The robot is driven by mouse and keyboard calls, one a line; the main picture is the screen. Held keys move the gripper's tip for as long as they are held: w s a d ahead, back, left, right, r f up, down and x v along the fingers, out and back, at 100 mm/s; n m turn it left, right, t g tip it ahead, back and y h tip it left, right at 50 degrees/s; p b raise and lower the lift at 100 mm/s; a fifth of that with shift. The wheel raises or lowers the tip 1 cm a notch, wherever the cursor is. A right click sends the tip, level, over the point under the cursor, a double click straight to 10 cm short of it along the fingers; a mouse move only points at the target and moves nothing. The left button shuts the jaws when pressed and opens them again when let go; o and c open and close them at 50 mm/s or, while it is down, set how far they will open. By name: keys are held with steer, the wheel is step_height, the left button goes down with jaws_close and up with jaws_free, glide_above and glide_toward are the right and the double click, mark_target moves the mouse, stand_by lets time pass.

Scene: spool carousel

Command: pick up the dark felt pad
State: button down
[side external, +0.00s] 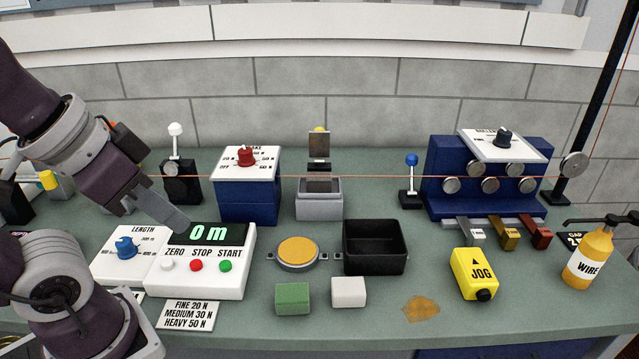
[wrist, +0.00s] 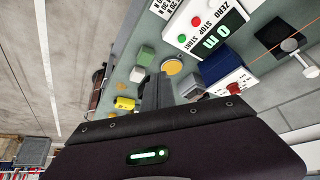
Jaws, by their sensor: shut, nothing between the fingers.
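A dark brown pad (side external: 319,184) sits in a light grey holder (side external: 319,205) at the middle of the bench, in the side view. A second dark brown plate (side external: 319,146) stands above it, and the orange wire runs between them. I cannot tell for sure which is the felt pad. My gripper (side external: 182,222) is shut and empty, to the left of the holder, over the white panel reading "0 m" (side external: 208,234). In the wrist view, my fingers (wrist: 157,88) show pressed together, and the grey holder (wrist: 190,86) is partly visible beside them; the pad is not clear there.
A black open bin (side external: 375,262), a yellow-topped round dish (side external: 298,252), a green block (side external: 293,299) and a white block (side external: 348,292) lie in front of the holder. A blue box with a red knob (side external: 246,190) stands left of it. The orange wire spans the bench.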

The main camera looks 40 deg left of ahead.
steer(key=c, duration=0.9)
jaws_free()
steer(key=w+d+n+t+h, duration=0.1)
steer(key=w+d, duration=0.2)
steer(key=w, duration=0.6)
steer(key=w+d+n+t+h, duration=0.1)
steer(key=w+d+n+t, duration=0.15)
steer(key=w, duration=0.75)
steer(key=n+y, duration=0.6)
steer(key=y, duration=0.5)
glide_toward(319, 180)
steer(key=shift+m, duration=0.25)
steer(key=x, duration=1.2)
steer(key=shift+d, duration=0.1)
